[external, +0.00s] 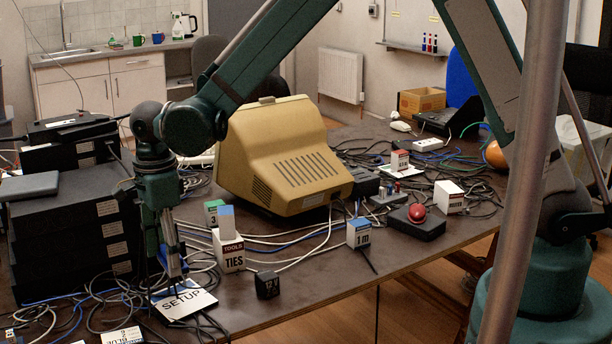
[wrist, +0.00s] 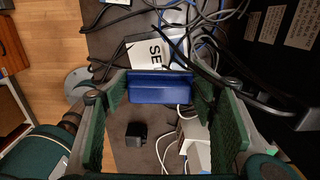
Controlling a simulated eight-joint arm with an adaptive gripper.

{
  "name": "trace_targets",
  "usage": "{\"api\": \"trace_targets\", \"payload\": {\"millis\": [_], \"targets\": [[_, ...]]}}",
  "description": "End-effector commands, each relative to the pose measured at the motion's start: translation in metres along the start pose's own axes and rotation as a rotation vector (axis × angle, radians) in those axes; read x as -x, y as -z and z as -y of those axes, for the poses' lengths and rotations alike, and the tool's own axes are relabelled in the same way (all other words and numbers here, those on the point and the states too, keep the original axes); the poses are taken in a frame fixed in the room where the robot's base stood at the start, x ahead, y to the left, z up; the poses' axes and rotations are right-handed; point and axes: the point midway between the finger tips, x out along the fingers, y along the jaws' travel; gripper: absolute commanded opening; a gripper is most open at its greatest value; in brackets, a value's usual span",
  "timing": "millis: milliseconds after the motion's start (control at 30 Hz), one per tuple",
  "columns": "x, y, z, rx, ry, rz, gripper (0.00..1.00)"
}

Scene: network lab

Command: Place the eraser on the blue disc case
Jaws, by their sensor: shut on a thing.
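My gripper (external: 174,287) points down over the front left of the table, above a white case marked SETUP (external: 198,301). In the wrist view my gripper (wrist: 162,92) is shut on a blue block (wrist: 160,87), which looks like the eraser. The block spans the gap between the green fingers and covers part of the SETUP case (wrist: 141,54). A white flat case with a printed word that looks like BLUE (external: 122,336) lies at the front edge. A white piece (wrist: 94,14) at the wrist view's top looks like the same case.
A TIES box (external: 230,254) and a black cube (external: 267,285) stand right of my gripper. Stacked black equipment (external: 70,235) rises to the left. Loose cables run around both cases. A beige monitor (external: 285,160) stands behind. Bare table (external: 330,285) shows front right.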

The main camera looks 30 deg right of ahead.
Motion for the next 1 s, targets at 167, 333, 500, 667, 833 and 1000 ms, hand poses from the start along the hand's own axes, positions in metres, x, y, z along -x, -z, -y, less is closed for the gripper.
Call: {"api": "trace_targets", "payload": {"millis": [167,333,500,667,833,1000], "targets": [[-0.025,0.0,0.0,0.0,0.0,0.0,0.45],[-0.046,0.0,0.0,0.0,0.0,0.0,0.45],[-0.054,0.0,0.0,0.0,0.0,0.0,0.45],[-0.054,0.0,0.0,0.0,0.0,0.0,0.45],[-0.055,0.0,0.0,0.0,0.0,0.0,0.45],[-0.069,0.0,0.0,0.0,0.0,0.0,0.45]]}}
